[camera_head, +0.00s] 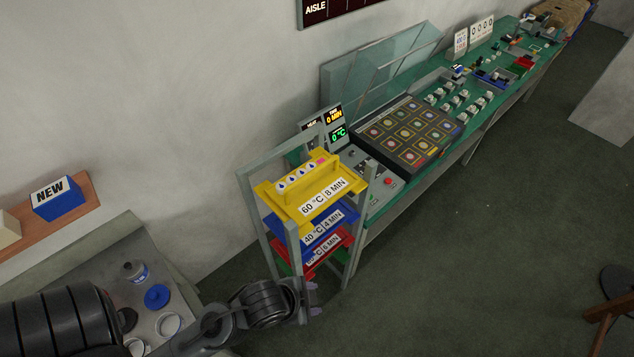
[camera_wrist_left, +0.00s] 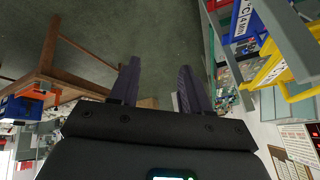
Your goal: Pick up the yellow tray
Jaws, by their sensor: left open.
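The yellow tray (camera_head: 318,185) sits at the top of a grey upright rack (camera_head: 249,180). Its front label reads 60 °C, 8 MIN, and it carries a row of small pale items with dark marks. My left gripper (camera_head: 312,298) is low in front of the rack, below and apart from the tray. In the left wrist view my left gripper (camera_wrist_left: 158,68) has its two fingers spread with nothing between them. There the yellow tray (camera_wrist_left: 264,72) shows at the right edge, partly cut off, outside the fingers. My right gripper is not in view.
Below the yellow tray, the rack holds a blue tray (camera_head: 342,220), a red tray (camera_head: 343,243) and a green one, partly hidden. A long green bench (camera_head: 400,190) runs behind the rack. A grey table with cups (camera_head: 157,297) stands left.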

